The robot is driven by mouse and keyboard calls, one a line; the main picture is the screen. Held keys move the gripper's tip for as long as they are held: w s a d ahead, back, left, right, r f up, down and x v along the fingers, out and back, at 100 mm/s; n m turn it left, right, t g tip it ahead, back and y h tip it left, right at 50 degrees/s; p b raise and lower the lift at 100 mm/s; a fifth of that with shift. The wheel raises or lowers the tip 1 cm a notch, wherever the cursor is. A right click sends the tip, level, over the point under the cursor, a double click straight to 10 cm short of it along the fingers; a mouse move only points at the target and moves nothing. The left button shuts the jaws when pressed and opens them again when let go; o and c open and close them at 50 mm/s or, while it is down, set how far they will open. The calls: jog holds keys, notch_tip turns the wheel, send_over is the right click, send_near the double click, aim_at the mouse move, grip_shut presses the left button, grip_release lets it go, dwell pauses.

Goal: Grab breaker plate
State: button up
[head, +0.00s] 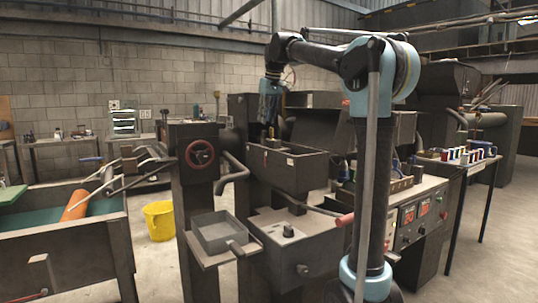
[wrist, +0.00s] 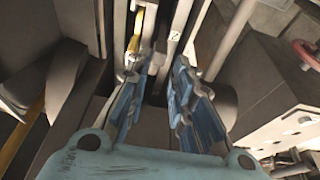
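My gripper (head: 268,116) points down over the dark machine's open box-shaped trough (head: 287,165) in the head view. In the wrist view its two blue fingers (wrist: 157,68) stand apart, with a clear gap between them. A small grey piece (wrist: 156,63) and narrow metal bars show beyond the gap. I cannot tell whether the small piece touches a finger. I cannot make out the breaker plate for certain in either view. The inside of the trough is mostly hidden by its walls in the head view.
A small grey tray (head: 218,232) sits in front of the machine, near a red handwheel (head: 200,153). A control panel (head: 416,214) is at right. A yellow bucket (head: 159,220) stands on the floor. Machine walls and bars crowd my gripper; open floor lies at far right.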

send_over(269, 145)
jog(key=a, duration=0.2)
jog(key=shift+d+f, duration=0.1)
jog(key=shift+f, duration=2.85)
jog(key=shift+c, duration=0.6)
grip_shut()
